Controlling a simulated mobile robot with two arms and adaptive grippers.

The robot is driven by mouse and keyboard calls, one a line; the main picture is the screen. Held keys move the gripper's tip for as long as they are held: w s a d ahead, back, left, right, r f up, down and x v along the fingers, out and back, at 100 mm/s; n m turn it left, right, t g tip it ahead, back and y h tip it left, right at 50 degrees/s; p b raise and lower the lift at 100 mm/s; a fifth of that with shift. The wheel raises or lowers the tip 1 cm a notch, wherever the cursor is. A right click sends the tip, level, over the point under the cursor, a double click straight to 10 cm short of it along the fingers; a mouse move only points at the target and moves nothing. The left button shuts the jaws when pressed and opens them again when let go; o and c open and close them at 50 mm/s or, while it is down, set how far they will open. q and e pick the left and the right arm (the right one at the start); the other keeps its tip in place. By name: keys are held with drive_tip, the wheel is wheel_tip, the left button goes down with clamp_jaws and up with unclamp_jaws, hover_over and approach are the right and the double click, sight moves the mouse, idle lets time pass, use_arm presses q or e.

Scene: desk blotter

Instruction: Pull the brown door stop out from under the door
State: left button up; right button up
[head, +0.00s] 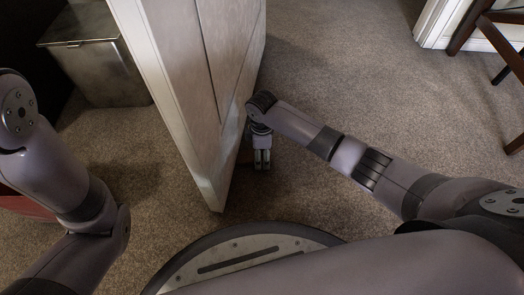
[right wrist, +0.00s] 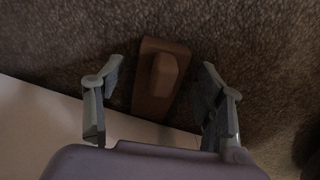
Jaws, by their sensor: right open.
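The brown door stop (right wrist: 160,75) lies on the carpet in the right wrist view. Its lower end meets the pale edge of the door (right wrist: 60,115), and how far it reaches under is hidden. The white panelled door (head: 190,70) stands ajar in the head view. My right gripper (head: 262,163) is low over the floor beside the door's right face. Its open fingers (right wrist: 161,105) are on either side of the stop, with gaps between them and it. In the head view the stop is mostly hidden by the door and gripper. My left gripper is out of view.
A metal bin (head: 100,70) stands at the left behind the door. A dark wooden chair (head: 490,35) is at the far right, near a white door frame (head: 437,22). The carpet (head: 340,70) right of the door is clear.

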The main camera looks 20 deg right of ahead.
drive_tip(key=shift+c, duration=0.4)
drive_tip(key=c, duration=1.2)
drive_tip(key=shift+s+d+p, duration=0.2)
drive_tip(key=shift+d+p, duration=0.35)
drive_tip(key=shift+s+d+p, duration=0.15)
drive_tip(key=shift+d+p, duration=0.35)
drive_tip(key=shift+c, duration=0.2)
drive_tip(key=shift+s+d+p, duration=0.25)
drive_tip(key=shift+d+p, duration=0.45)
drive_tip(key=shift+d, duration=0.25)
drive_tip(key=shift+s+d+p, duration=0.25)
drive_tip(key=shift+d+p, duration=0.45)
drive_tip(key=shift+d, duration=0.2)
